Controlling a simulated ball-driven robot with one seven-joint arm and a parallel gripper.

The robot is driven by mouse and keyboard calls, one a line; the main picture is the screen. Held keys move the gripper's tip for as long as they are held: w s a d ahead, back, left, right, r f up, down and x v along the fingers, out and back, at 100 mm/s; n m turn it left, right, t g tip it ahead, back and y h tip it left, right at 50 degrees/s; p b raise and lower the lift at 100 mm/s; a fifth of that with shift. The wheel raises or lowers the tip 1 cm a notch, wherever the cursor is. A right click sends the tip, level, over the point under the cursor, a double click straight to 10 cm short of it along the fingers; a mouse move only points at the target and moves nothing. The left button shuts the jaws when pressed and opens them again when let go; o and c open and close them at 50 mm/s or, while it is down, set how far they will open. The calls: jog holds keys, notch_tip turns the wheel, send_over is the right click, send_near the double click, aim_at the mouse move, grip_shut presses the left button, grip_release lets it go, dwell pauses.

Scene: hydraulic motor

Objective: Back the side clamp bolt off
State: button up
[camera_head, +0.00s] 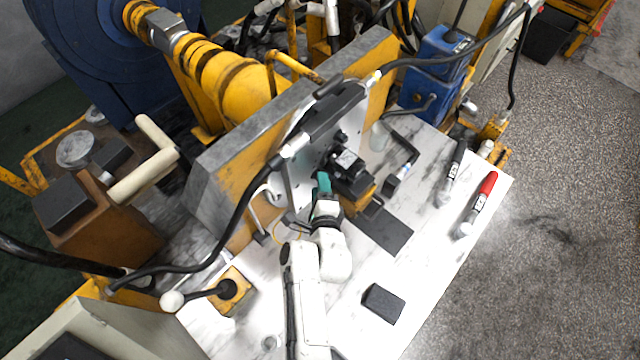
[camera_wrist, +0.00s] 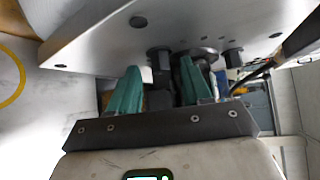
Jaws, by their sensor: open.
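My gripper (camera_head: 323,183) has teal fingers and is at the lower part of the upright pale plate, just left of the dark motor block (camera_head: 348,170). In the wrist view my gripper (camera_wrist: 158,77) is open, with a gap between the fingers. A dark bolt-like stub (camera_wrist: 159,58) sticks out of the pale plate (camera_wrist: 95,40) and lines up with that gap. I cannot tell whether the fingers touch it or whether it is the side clamp bolt. A second dark stub (camera_wrist: 232,56) sits further right.
A yellow block with a ball-ended lever (camera_head: 231,288) stands at lower left.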

jog(key=shift+w+f, duration=0.2)
jog(key=shift+w, duration=0.45)
jog(key=shift+c, duration=0.2)
grip_shut()
